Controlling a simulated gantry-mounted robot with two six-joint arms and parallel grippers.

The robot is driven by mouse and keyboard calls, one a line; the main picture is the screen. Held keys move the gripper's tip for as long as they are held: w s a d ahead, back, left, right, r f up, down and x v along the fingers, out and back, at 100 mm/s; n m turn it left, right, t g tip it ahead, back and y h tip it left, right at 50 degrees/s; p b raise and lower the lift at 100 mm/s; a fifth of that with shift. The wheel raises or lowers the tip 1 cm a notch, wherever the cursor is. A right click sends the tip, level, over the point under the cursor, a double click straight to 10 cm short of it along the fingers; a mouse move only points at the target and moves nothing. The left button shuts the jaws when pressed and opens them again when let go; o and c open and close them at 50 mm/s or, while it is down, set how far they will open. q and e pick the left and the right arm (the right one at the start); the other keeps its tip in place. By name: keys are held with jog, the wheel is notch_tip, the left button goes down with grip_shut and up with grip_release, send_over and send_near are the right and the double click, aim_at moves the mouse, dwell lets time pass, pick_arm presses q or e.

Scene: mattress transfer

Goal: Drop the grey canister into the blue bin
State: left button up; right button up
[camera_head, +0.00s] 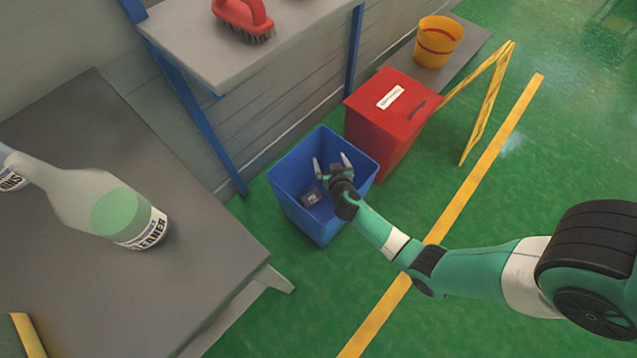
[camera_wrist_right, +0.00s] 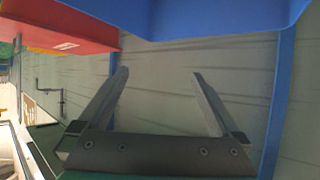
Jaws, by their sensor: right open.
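The blue bin (camera_head: 313,219) stands on the green floor beside the red box; its blue wall also shows along the top of the right wrist view (camera_wrist_right: 185,18). A small grey object with a dark patch, which looks like the grey canister (camera_head: 311,197), lies inside the bin; it is partly in shadow. My right gripper (camera_head: 332,163) is over the bin's opening with its fingers apart and nothing between them. The right wrist view shows the same open, empty fingers (camera_wrist_right: 160,85). My left gripper is not in view.
A red box (camera_head: 388,128) stands right behind the bin. A grey shelf (camera_head: 195,40) with a red brush (camera_head: 245,18) is above left. A yellow bucket (camera_head: 438,42) and yellow barrier (camera_head: 484,108) are at upper right.

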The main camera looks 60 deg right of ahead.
pick_arm(q)
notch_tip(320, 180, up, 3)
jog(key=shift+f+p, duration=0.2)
jog(key=shift+p, duration=0.6)
pick_arm(e)
jog(key=v, duration=0.6)
